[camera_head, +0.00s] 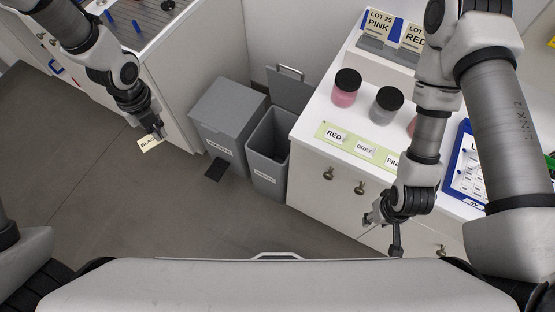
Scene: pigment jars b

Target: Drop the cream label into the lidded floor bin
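The cream label (146,145), with black lettering that seems to read BLACK, is in my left gripper (156,133), whose fingertips are closed on its edge. It hangs over the floor left of the bins, apart from them. Two grey bins stand on the floor: one with its lid shut (228,104) and a dark pedal at its foot, and one with an open top (268,152) and a grey panel with a handle (291,88) upright behind it. I cannot tell whether that panel is its lid. My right gripper (381,232) is open and empty in front of the white cabinet.
The white counter (315,113) at right bears a pink jar (346,88), a grey jar (386,105), a partly hidden jar, a green strip with name labels (349,144), and a lot-card rack. A blue-framed sheet (466,166) lies at right. A white cabinet stands behind my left arm. The floor at left is clear.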

